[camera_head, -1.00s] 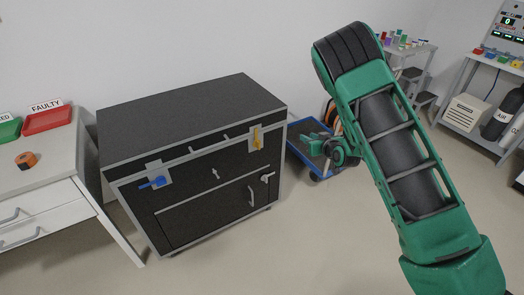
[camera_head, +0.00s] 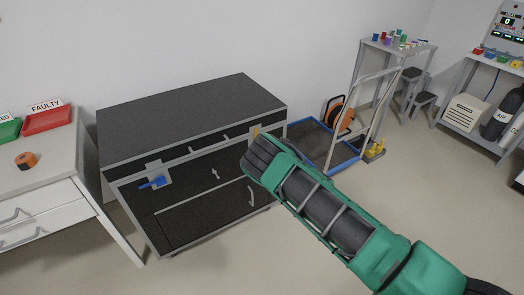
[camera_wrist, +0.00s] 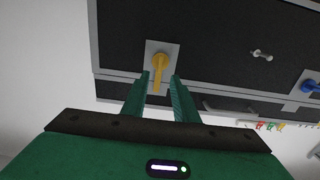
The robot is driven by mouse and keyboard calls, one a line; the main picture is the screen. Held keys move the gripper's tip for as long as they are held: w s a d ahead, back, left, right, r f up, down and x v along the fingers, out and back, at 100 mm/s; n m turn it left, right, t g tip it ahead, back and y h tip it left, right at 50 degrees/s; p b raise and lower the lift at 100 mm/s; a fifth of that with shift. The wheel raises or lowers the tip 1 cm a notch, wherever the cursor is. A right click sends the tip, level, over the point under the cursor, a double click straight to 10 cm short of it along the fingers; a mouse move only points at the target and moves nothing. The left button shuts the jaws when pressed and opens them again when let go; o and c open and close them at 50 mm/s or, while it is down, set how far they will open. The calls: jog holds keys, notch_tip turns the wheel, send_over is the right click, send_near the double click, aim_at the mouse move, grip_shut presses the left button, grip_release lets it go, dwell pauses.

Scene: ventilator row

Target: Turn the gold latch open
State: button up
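The gold latch (camera_wrist: 159,60) sits on a light plate on the front of the black case (camera_wrist: 215,40). In the wrist view its handle runs down from a round pivot. My gripper (camera_wrist: 161,78) is open, with one green finger on each side of the lower handle. I cannot tell whether either finger touches it or how deep they reach. In the head view only a bit of the gold latch (camera_head: 256,131) shows above my forearm, which hides the gripper. The case (camera_head: 190,115) is closed.
A blue latch (camera_head: 152,183) is on the case's other front end, with a small silver handle (camera_head: 215,174) between. A blue-edged cart (camera_head: 325,145) stands right of the case. A white drawer cabinet (camera_head: 60,170) is at left. The floor in front is clear.

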jog(key=x, duration=0.9)
jog(key=shift+w, duration=0.15)
jog(key=shift+r, duration=0.1)
grip_shut()
dwell(1.3)
